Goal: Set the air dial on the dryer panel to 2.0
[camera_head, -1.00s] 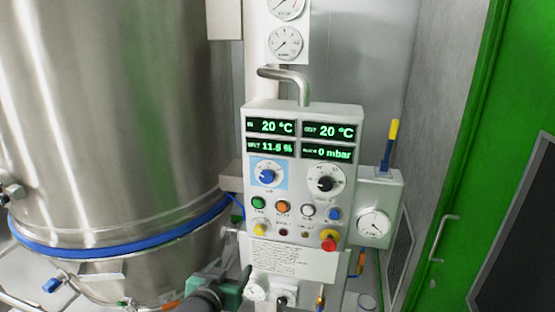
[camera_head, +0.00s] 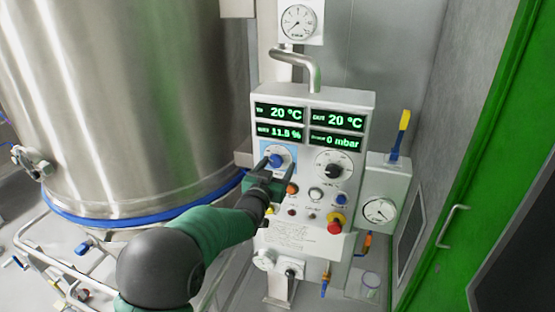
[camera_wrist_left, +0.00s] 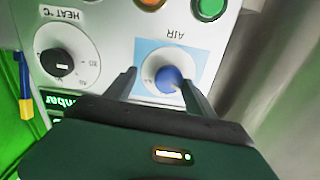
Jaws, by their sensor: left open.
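The dryer panel (camera_head: 299,205) is a white box with green displays, dials and buttons. The air dial is a blue knob (camera_head: 276,160) on a white scale with a light blue backing, at the panel's left. It also shows in the left wrist view (camera_wrist_left: 169,78), upside down under the label AIR. My left gripper (camera_head: 274,166) is open, its two fingers on either side of the blue knob. In the wrist view the right finger is close to the knob and a gap shows at the left finger; contact cannot be told. The dial's setting is not readable. My right gripper is not in view.
The black heat dial (camera_head: 332,170) sits right of the air dial. A large steel vessel (camera_head: 130,100) stands at left, a side gauge box (camera_head: 382,205) at right.

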